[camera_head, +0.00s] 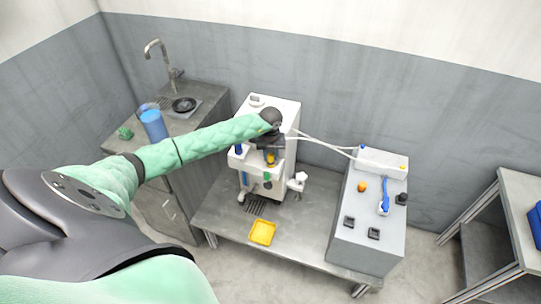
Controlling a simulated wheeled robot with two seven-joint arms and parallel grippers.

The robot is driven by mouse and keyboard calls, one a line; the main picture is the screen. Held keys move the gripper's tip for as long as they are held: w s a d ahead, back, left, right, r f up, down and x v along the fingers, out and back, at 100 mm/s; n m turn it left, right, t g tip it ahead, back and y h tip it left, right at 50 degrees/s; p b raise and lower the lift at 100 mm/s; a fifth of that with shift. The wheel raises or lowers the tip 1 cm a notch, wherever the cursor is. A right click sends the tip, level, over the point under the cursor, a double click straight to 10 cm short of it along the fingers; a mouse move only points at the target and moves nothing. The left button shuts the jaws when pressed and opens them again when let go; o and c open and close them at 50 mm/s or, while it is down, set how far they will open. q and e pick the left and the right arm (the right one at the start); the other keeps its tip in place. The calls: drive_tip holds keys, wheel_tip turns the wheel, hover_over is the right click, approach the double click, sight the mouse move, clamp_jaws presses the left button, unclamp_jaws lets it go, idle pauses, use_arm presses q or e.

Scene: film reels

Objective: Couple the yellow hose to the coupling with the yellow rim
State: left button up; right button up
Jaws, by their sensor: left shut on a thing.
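My left gripper (270,150) is at the front of the white machine (285,107), with my green-sleeved arm reaching in from the left. It is shut on a small yellow piece (270,158), which looks like the end of the yellow hose. Thin pale lines (322,143) run from behind the gripper to a white box (380,161) on the right. My gripper and wrist cover part of the machine front, and I cannot make out a yellow-rimmed coupling there. My right gripper is not in view.
A yellow tray (262,232) lies on the low bench (300,233). A grey cabinet (367,232) at right carries a blue-handled item (384,196), an orange knob (362,187) and dark square pieces.

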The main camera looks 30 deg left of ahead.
use_arm(q)
drive_tip(key=shift+f, duration=0.35)
drive_tip(key=o, duration=0.7)
drive_tip(key=shift+r, duration=0.1)
drive_tip(key=shift+r+p, duration=1)
drive_tip(key=shift+r, duration=1.65)
drive_tip(key=shift+r+p, duration=1)
drive_tip(key=shift+r, duration=1.75)
